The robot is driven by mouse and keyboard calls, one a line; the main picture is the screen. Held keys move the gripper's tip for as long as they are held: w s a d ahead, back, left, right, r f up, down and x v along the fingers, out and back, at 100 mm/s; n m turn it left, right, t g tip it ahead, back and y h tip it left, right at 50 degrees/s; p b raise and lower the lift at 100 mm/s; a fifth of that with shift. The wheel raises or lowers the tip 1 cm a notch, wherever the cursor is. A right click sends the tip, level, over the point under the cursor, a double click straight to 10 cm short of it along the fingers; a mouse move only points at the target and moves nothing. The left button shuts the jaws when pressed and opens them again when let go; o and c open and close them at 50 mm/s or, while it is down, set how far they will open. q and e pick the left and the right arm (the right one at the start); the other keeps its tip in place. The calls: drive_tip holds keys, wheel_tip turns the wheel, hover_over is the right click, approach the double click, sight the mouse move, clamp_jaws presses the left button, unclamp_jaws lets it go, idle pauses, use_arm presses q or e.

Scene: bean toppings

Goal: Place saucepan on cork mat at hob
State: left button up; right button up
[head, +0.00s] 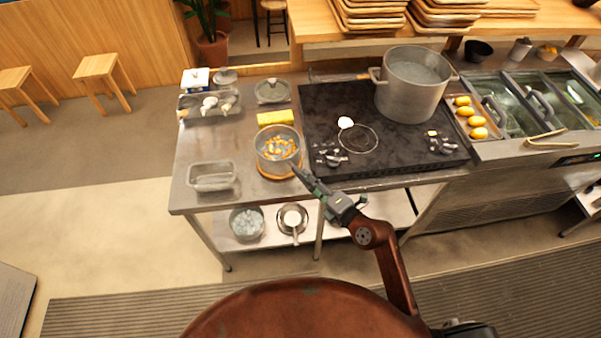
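The saucepan (267,160), a grey round pan with orange-yellow pieces inside, is at the right end of the steel counter, left of the hob (400,156). It appears to rest on the round orange-brown cork mat (276,176), whose near rim shows beneath it. My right gripper (299,172) reaches in from the lower right, with its fingertips at the pan's near right side. The pan's handle is not distinguishable there, and I cannot tell whether the fingers are closed on it. My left gripper is out of view.
A large pot (408,98) stands on the hob's back right. A yellow sponge-like block (275,117) and a lidded dish (271,91) lie behind the saucepan. An empty metal tin (211,177) sits to the left. Counter between tin and pan is clear.

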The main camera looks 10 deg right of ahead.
drive_tip(key=v, duration=0.5)
drive_tip(key=shift+s+d, duration=0.15)
drive_tip(key=shift+s, duration=0.05)
